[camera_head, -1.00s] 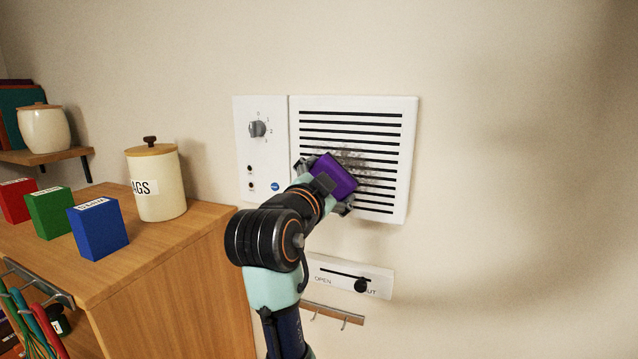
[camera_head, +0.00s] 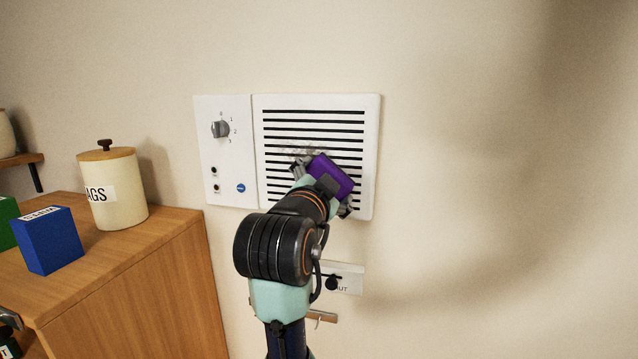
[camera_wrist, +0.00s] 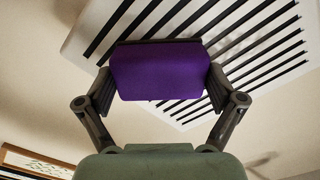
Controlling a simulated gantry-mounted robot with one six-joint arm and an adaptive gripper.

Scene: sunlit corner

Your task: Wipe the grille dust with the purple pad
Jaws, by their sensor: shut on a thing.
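The purple pad (camera_head: 331,174) is held between the fingers of my gripper (camera_head: 320,188), in front of the lower middle of the white grille (camera_head: 371,130). In the wrist view the purple pad (camera_wrist: 160,72) sits between both fingers of my gripper (camera_wrist: 160,85), with the slats of the grille (camera_wrist: 215,30) right behind it. I cannot tell for sure whether the pad touches the slats. Some faint grey dust (camera_head: 312,150) shows on the slats just above the pad. The part of the grille behind the pad and gripper is hidden.
A white panel with a knob (camera_head: 220,129) adjoins the grille on the left. A slider plate (camera_head: 350,279) and a hook rail (camera_head: 322,317) are below, partly behind my arm. A wooden cabinet (camera_head: 140,290) with a canister (camera_head: 118,190) and a blue box (camera_head: 48,240) stands left. The wall right is clear.

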